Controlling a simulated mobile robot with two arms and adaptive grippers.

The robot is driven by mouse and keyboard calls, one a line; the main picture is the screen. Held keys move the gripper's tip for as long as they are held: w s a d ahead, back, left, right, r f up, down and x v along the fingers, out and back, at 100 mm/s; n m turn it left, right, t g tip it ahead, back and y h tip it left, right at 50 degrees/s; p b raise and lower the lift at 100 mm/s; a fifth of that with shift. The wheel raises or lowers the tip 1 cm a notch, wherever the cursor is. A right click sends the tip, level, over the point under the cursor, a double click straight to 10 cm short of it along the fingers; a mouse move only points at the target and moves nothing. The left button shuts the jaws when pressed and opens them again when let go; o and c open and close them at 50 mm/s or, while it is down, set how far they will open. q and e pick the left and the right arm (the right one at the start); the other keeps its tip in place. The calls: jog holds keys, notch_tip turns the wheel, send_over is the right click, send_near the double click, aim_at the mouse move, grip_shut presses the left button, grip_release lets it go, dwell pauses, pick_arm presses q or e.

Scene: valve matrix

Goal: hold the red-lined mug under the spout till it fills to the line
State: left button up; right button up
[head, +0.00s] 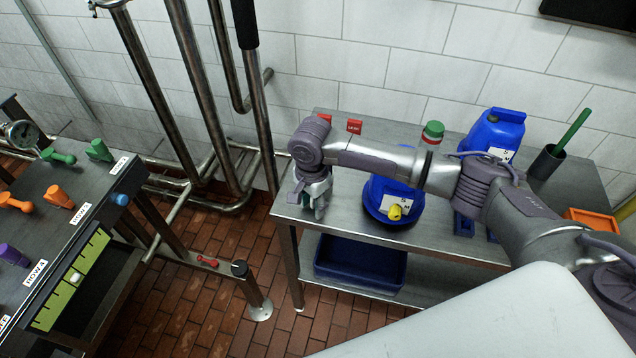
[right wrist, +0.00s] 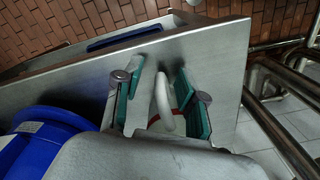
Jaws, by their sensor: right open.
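In the right wrist view, the white handle of the mug (right wrist: 164,102) stands between the two green-padded fingers of my right gripper (right wrist: 160,88). The fingers are open, with gaps beside the handle. A bit of red line shows low on the mug; most of it is hidden by the gripper. In the head view my right gripper (head: 317,206) is low at the left end of the steel table (head: 341,220), and the mug cannot be made out there. A blue jug (head: 392,188) with a yellow spout (head: 395,212) stands to its right. My left gripper is not in view.
Another blue jug (head: 492,134), a green-topped item with a red band (head: 432,133) and a dark holder with a green stick (head: 546,161) stand farther back. A blue bin (head: 360,262) sits on the lower shelf. Pipes and a valve bench (head: 88,190) are at left.

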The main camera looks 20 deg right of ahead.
grip_shut()
jog(key=shift+r, duration=0.15)
